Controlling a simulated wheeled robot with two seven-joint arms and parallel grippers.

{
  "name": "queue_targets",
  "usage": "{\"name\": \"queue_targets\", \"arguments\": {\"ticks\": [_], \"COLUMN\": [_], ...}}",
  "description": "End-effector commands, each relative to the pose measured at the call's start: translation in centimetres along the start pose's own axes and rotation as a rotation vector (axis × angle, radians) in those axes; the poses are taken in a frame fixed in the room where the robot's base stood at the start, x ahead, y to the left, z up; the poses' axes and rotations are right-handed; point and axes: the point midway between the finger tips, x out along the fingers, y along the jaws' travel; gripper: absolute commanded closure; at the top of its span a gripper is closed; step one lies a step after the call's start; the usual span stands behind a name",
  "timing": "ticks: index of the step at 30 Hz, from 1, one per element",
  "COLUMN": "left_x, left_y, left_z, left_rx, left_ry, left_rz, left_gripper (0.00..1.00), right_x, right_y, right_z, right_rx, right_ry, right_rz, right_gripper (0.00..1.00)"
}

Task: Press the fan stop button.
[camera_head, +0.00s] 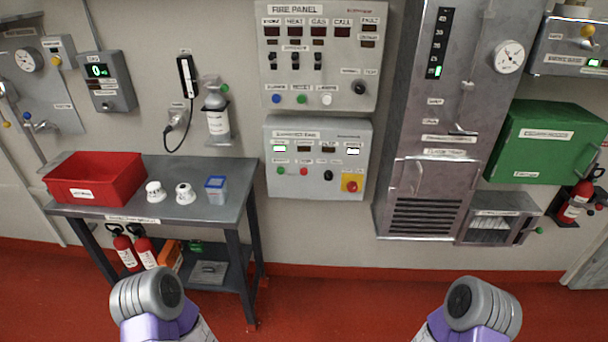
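A grey control box (318,190) is on the wall at the middle, below the fire panel. Its lower row has a green button (280,171), a red button (304,171), a black knob (328,175) and a red mushroom button (352,186) on a yellow plate. Small lamps or displays sit above them. The labels are too small to read surely, so I cannot tell by text which is the fan stop button; the small red button beside the green one may be it. Only rounded grey and purple parts of my arms show at the bottom. Neither gripper's fingers are visible.
The fire panel (320,55) is above the box. A dark table (140,215) at left holds a red bin (95,178), two white detectors and a blue container (215,190). A tall metal cabinet (440,120) stands right of the box. Red floor lies clear in front.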

Motion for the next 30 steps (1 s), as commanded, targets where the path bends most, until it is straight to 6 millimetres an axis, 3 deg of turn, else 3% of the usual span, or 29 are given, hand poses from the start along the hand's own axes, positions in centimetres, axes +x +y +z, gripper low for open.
{"name": "queue_targets", "arguments": {"ticks": [1, 8, 30], "left_x": [0.0, 0.0, 0.0], "left_y": [0.0, 0.0, 0.0], "left_z": [0.0, 0.0, 0.0], "left_rx": [0.0, 0.0, 0.0], "left_ry": [0.0, 0.0, 0.0], "left_rz": [0.0, 0.0, 0.0], "left_gripper": [0.67, 1.0, 1.0], "right_x": [0.0, 0.0, 0.0], "right_y": [0.0, 0.0, 0.0], "right_z": [0.0, 0.0, 0.0], "right_rx": [0.0, 0.0, 0.0], "right_ry": [0.0, 0.0, 0.0], "right_rz": [0.0, 0.0, 0.0], "right_gripper": [0.57, 0.57, 0.57]}}
